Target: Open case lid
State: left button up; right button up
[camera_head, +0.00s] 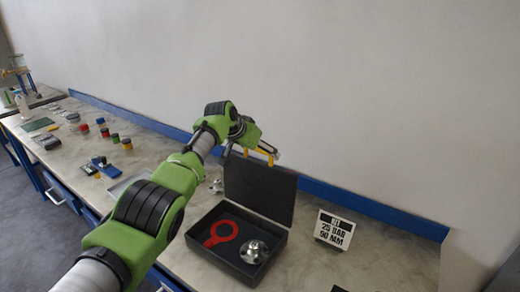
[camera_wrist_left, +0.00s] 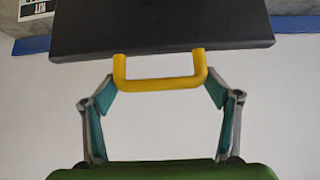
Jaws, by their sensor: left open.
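The dark case stands on the bench in the head view, with its lid (camera_head: 259,188) raised roughly upright and its base (camera_head: 198,262) flat on the top. A red ring-shaped part (camera_head: 221,234) and a shiny metal flanged part (camera_head: 254,251) lie in the base. My left gripper (camera_head: 262,151) is at the lid's top edge. In the left wrist view, the lid (camera_wrist_left: 160,25) carries a yellow handle (camera_wrist_left: 160,84). The left gripper (camera_wrist_left: 160,95) is open, its fingers apart on either side of the handle. My right gripper is not in view.
A sign (camera_head: 334,229) reading "KIT 25 BAR 90 MM" stands right of the case. A blue rail (camera_head: 375,207) runs along the wall behind. Several small coloured items and a grey tray (camera_head: 124,185) are to the left.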

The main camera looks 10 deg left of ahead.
pick_arm(q)
jog(key=shift+o, duration=1.3)
jog(key=shift+s+f, duration=0.1)
jog(key=shift+f, duration=0.2)
jog(key=shift+r, duration=0.2)
jog(key=shift+v, duration=0.8)
jog(key=v, duration=1)
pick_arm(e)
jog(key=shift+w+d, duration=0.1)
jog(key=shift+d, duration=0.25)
pick_arm(q)
jog(key=shift+s, duration=0.15)
